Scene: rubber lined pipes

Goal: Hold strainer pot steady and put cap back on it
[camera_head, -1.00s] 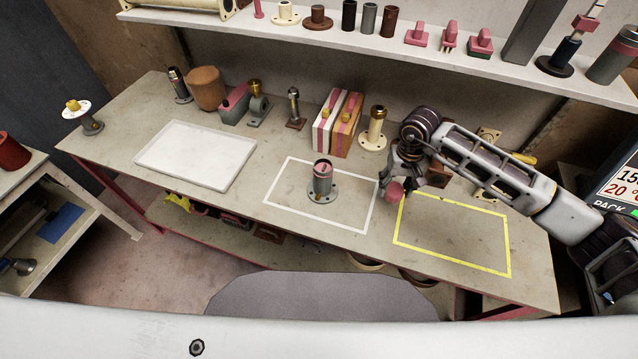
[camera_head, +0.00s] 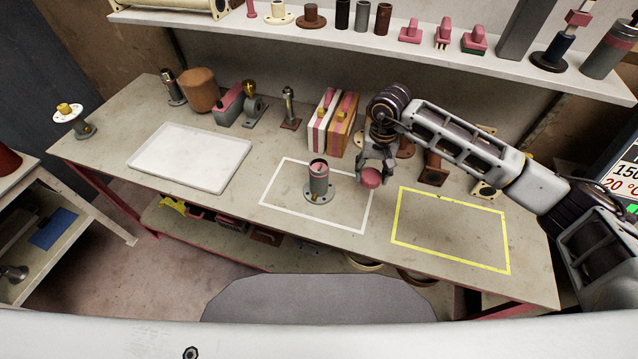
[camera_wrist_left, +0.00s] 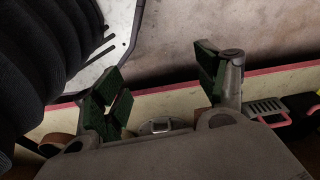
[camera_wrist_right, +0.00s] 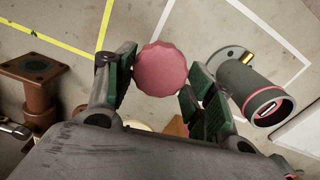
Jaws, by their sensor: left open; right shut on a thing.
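The strainer pot (camera_head: 318,182) stands upright on its round flange inside the white-outlined rectangle, grey-green with a pink band and an open top. It also shows in the right wrist view (camera_wrist_right: 262,92), with a brass fitting on its side. My right gripper (camera_head: 370,170) is shut on the pink, scalloped cap (camera_head: 371,178), holding it just right of the pot and apart from it. The cap sits between the green finger pads in the right wrist view (camera_wrist_right: 161,70). My left gripper (camera_wrist_left: 165,90) is open and empty in the left wrist view; the head view does not show it.
A yellow-outlined rectangle (camera_head: 450,230) to the right is empty. A white tray (camera_head: 190,158) lies to the left. Striped blocks (camera_head: 333,124), brown flanged parts (camera_head: 433,170) and several fittings stand along the back. A shelf (camera_head: 380,45) runs above the bench.

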